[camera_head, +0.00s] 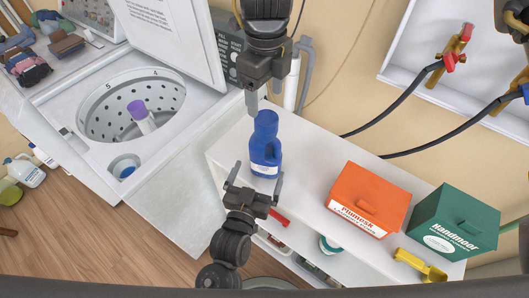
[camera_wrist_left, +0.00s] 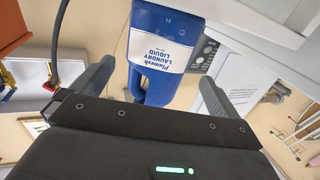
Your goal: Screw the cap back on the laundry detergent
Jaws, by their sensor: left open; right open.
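A blue laundry detergent bottle (camera_head: 265,148) with a white label stands upright on a white cabinet top. A blue piece (camera_head: 266,117) shows at its top; I cannot tell whether it is the cap or the neck, or how it sits. My left gripper (camera_head: 256,172) is open at the bottle's near side, with its fingers spread to either side. In the left wrist view the bottle (camera_wrist_left: 167,45) appears upside down between the fingers (camera_wrist_left: 155,75), apart from them. My right gripper (camera_head: 262,96) is open above the bottle's top, coming from the back; its fingers partly overlap each other.
An orange box (camera_head: 368,199) and a green box (camera_head: 453,222) stand right of the bottle. A yellow scoop (camera_head: 421,265) lies at the front edge. Hoses run along the back wall.

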